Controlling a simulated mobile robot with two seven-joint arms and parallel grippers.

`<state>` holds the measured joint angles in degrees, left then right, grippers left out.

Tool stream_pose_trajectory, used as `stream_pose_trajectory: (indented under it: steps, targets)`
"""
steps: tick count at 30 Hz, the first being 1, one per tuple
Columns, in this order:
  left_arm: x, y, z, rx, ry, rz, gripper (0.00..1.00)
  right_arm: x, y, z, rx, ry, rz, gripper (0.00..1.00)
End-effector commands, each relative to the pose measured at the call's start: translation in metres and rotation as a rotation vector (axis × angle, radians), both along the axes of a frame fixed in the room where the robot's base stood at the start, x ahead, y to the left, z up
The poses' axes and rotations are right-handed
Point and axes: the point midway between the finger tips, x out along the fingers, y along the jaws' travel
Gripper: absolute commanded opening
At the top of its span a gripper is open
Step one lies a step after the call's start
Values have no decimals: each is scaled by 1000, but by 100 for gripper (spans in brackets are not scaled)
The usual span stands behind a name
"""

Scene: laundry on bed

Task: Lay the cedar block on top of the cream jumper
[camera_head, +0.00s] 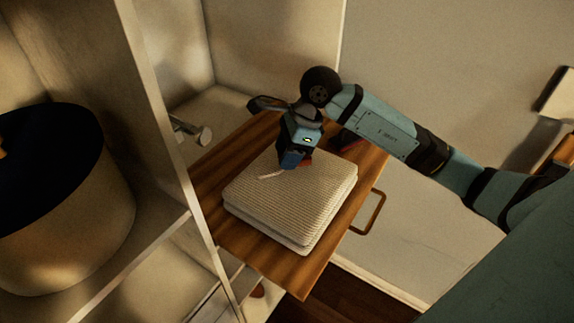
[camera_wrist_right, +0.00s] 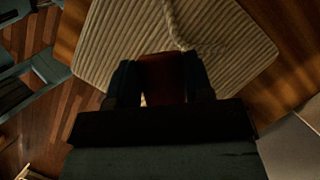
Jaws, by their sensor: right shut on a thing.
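The cream jumper (camera_head: 310,205) lies folded in a neat ribbed stack on a wooden board with a handle. It also fills much of the right wrist view (camera_wrist_right: 120,40). My right gripper (camera_head: 295,160) points down over the jumper's far part and is shut on the reddish-brown cedar block (camera_wrist_right: 163,78). In the head view only a small reddish edge of the block shows beside the fingers. The block is over the jumper; whether it touches the knit I cannot tell. My left gripper is not in view.
The wooden board (camera_head: 215,185) has bare strips around the jumper and a handle (camera_head: 372,212) at its right. A pale shelf unit with a large round basket (camera_head: 60,215) stands at the left. A wall is behind.

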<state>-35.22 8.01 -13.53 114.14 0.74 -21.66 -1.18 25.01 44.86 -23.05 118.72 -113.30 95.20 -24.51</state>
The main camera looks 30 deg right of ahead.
Motion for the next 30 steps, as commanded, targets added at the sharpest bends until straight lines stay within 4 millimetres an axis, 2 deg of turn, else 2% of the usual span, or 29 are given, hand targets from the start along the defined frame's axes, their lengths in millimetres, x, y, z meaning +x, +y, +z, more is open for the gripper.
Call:
stream_pose_trajectory:
  steps: [7,14,25,26,28,29,30]
  targets:
    - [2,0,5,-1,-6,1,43,0,0,-19,1,1,-1,24]
    - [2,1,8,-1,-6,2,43,0,0,-48,2,1,-1,24]
    - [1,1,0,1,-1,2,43,0,0,-54,0,-1,0,24]
    - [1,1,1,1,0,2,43,0,0,-53,0,-1,0,52]
    - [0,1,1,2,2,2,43,0,0,-52,0,-1,0,68]
    - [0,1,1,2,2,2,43,0,0,-52,0,-1,0,72]
    - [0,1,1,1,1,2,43,0,0,-52,0,-1,0,72]
